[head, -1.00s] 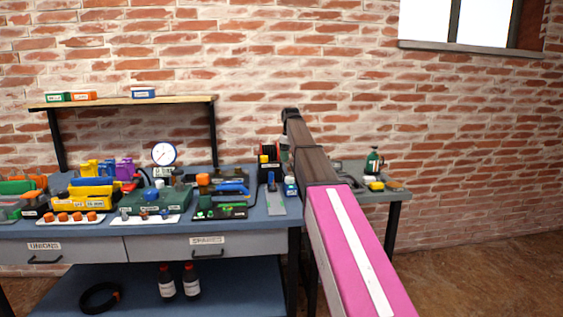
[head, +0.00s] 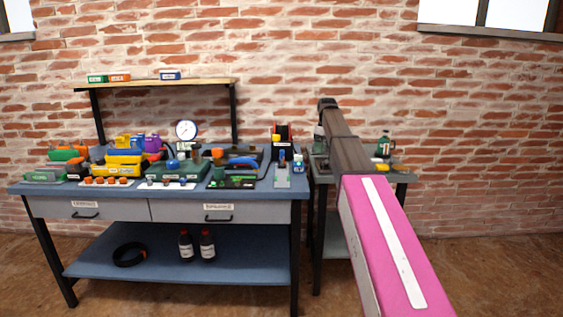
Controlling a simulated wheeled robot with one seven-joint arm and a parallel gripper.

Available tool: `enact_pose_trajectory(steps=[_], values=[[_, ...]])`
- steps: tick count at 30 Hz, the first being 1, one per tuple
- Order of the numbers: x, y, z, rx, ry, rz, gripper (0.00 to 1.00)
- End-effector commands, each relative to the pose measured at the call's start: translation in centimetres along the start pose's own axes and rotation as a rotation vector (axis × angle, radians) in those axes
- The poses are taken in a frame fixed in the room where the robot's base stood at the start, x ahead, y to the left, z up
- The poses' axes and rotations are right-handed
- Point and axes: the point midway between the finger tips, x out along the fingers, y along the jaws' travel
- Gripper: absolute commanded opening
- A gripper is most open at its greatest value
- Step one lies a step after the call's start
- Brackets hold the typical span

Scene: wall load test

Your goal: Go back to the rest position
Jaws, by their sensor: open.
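My arm runs up from the bottom right, with a pink link in front and a dark brown link beyond it. Nothing is seen held.
The workbench carries several coloured parts, a pressure gauge (head: 187,131) and a raised shelf (head: 155,83) with small boxes. A green bottle (head: 384,145) stands on the side table. Floor at right is clear.

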Motion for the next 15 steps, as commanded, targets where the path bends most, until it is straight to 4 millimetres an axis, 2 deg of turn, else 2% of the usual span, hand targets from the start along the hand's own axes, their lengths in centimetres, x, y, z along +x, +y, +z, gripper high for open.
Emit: enact_pose_trajectory(steps=[8, 11, 15], values=[[4.8, -1.6, 1.9, 0.059, -0.001, 0.0, 0.7], [7.1, -2.4, 2.8, 0.089, -0.001, -0.001, 0.7], [11.1, -4.1, 4.7, 0.145, -0.002, -0.001, 0.7]])
